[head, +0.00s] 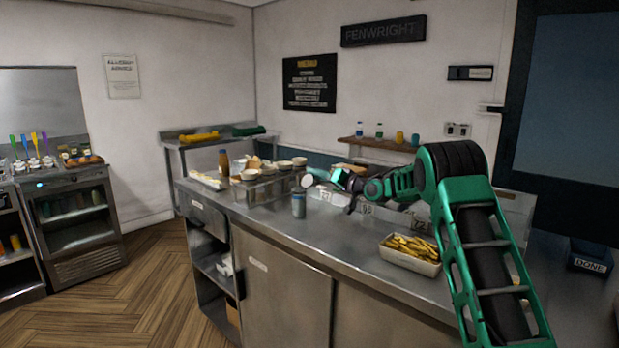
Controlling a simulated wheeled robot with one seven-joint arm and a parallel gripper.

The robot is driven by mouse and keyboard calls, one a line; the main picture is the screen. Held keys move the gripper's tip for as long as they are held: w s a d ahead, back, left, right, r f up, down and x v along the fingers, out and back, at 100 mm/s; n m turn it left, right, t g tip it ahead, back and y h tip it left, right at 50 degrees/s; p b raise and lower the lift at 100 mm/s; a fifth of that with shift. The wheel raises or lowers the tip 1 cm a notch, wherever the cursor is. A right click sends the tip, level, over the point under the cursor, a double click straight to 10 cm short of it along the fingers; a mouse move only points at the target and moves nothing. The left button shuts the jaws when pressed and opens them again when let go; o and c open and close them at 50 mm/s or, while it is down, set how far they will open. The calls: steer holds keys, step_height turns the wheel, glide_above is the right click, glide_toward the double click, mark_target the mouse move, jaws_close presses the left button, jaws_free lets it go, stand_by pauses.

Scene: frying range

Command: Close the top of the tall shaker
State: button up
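My gripper (322,176) is just above and to the right of the shaker, at the end of my green and black arm. Its fingers are too small and dark to tell open from shut.
A wire rack (268,191) with several cups stands left of the shaker. A brown bottle (224,163) is behind it. A white tray of fries (410,263) sits on the counter at the right. The counter (330,240) between shaker and fries is clear.

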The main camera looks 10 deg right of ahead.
steer(key=shift+x, duration=1.5)
